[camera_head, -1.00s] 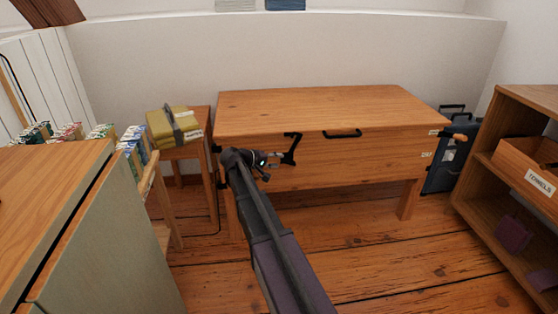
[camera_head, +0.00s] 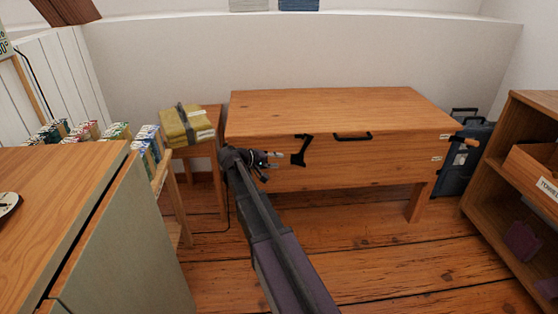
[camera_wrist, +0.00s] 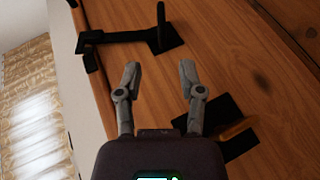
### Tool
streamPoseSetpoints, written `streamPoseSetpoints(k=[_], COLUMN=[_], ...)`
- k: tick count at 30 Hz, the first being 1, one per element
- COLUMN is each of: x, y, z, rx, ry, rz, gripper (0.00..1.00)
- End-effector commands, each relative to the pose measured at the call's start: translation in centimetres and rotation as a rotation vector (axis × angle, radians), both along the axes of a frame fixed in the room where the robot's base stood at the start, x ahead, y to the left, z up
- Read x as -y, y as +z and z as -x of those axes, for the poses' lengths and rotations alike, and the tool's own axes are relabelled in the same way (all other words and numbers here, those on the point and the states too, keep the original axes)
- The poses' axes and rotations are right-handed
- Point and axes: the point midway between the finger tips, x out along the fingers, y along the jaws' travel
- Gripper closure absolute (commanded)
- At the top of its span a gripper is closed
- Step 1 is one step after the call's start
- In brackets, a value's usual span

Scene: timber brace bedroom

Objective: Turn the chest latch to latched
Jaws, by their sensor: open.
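The wooden chest (camera_head: 330,105) stands against the back wall with its lid down. A black angled fitting (camera_head: 302,150) is on its front left part and shows in the wrist view (camera_wrist: 128,37). A small wooden-tipped piece (camera_head: 471,142) sticks out at the chest's right end, near two small white labels (camera_head: 437,158). I cannot tell which piece is the latch. My gripper (camera_head: 279,159) is open and empty, just left of the black fitting. In the wrist view its fingers (camera_wrist: 160,78) are apart before the chest front. A wooden handle on a black plate (camera_wrist: 232,128) lies beside the right finger.
A black handle (camera_head: 352,136) is at the chest's front middle. A small side table (camera_head: 205,150) with a yellow-green bundle (camera_head: 187,125) stands to the left. A cabinet (camera_head: 85,215) fills the near left. An open shelf (camera_head: 495,195) stands right. Floor before the chest is clear.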

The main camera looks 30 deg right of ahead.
Motion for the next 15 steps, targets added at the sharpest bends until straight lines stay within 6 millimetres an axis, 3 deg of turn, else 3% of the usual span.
streamPoseSetpoints(k=[15], x=[-2.4], y=[1.2], z=[0.2], rx=[0.0], ry=[0.0], rz=[0.0], gripper=[0.5])
